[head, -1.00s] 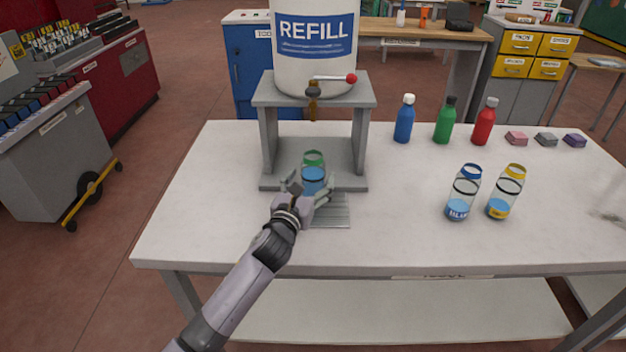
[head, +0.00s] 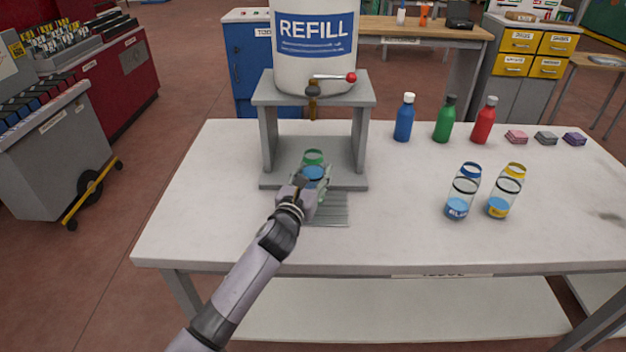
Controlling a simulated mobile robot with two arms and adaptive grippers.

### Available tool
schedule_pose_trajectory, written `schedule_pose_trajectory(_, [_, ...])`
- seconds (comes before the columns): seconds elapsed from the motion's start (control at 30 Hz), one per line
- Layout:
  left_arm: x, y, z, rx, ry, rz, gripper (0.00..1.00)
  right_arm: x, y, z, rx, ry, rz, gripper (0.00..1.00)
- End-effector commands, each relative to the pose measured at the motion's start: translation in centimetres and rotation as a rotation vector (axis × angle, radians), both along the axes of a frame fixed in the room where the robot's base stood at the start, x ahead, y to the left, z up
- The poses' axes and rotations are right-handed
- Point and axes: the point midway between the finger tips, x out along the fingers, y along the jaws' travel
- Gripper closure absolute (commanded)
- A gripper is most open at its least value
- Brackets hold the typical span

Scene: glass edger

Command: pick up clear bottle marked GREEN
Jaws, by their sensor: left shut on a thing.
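A clear bottle with a green neck band (head: 313,158) and blue liquid inside stands at the front of the grey refill stand (head: 270,181), below the tap. My left gripper (head: 313,186) is shut on this bottle from the front. The gripper hides the bottle's lower part and any label. My right gripper is not in view.
The white REFILL tank (head: 314,65) with a red-knobbed lever (head: 350,78) sits on the stand. Two clear bottles, one blue-banded (head: 463,190) and one yellow-banded (head: 505,190), stand at right. Blue (head: 404,120), green (head: 445,120) and red (head: 484,122) bottles stand behind.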

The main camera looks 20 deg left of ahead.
Motion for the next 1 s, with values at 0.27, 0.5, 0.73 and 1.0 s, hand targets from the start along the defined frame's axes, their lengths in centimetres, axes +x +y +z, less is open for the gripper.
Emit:
schedule_pose_trajectory(0.27, [0.0,0.0,0.0,0.000,0.000,0.000,0.82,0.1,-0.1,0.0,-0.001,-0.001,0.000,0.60])
schedule_pose_trajectory(0.5, [0.0,0.0,0.1,0.000,-0.002,0.000,0.95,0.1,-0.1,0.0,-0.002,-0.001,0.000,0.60])
schedule_pose_trajectory(0.73, [0.0,0.0,0.6,0.001,-0.004,-0.001,0.95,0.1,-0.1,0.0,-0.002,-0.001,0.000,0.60])
schedule_pose_trajectory(1.0, [0.0,0.1,4.1,0.006,-0.008,-0.002,0.95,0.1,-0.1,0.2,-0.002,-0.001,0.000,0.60])
